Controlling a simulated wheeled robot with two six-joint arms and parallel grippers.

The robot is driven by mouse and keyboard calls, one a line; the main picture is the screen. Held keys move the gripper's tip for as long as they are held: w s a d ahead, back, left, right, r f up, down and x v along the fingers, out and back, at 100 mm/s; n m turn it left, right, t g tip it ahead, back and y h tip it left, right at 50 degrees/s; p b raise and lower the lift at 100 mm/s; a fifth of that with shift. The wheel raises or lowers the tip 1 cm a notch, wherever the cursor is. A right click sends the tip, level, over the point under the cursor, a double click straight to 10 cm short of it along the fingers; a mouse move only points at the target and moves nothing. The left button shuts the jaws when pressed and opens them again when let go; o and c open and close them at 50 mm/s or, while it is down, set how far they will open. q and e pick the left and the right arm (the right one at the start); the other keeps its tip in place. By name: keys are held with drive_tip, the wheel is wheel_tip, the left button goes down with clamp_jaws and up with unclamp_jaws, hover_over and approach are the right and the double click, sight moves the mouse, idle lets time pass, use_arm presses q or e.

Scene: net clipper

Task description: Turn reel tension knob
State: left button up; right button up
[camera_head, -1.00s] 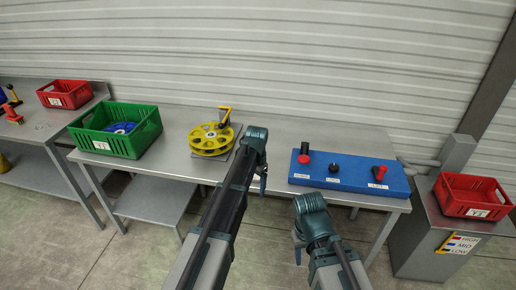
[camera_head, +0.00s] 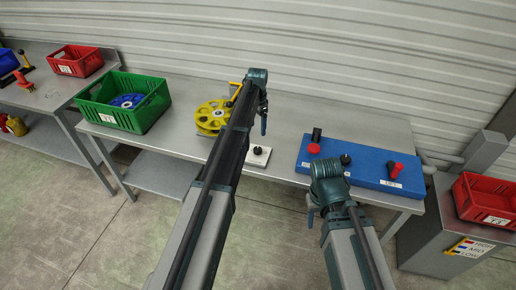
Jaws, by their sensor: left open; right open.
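A small black knob (camera_head: 257,150) stands on a white plate (camera_head: 262,161) near the table's front edge, beside the yellow reel (camera_head: 210,117). Which knob sets the reel tension cannot be read from here. My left gripper (camera_head: 263,126) is open, over the table just behind and above the black knob, and appears apart from it. My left arm crosses in front of the reel and hides its right part. My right gripper (camera_head: 310,215) is open and empty in front of the table edge, below the blue control panel (camera_head: 366,170).
The blue panel carries a black knob (camera_head: 345,160) and red and black controls. A green crate (camera_head: 140,120) with a blue reel (camera_head: 126,101) stands at left. Red crates stand at far left (camera_head: 75,67) and far right (camera_head: 480,205). Table space behind the panel is clear.

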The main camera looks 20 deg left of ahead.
sight(257, 149)
use_arm(q)
wheel_tip(257, 149, down, 13)
drive_tip(key=b, duration=1.2)
drive_tip(key=shift+r, duration=0.1)
clamp_jaws()
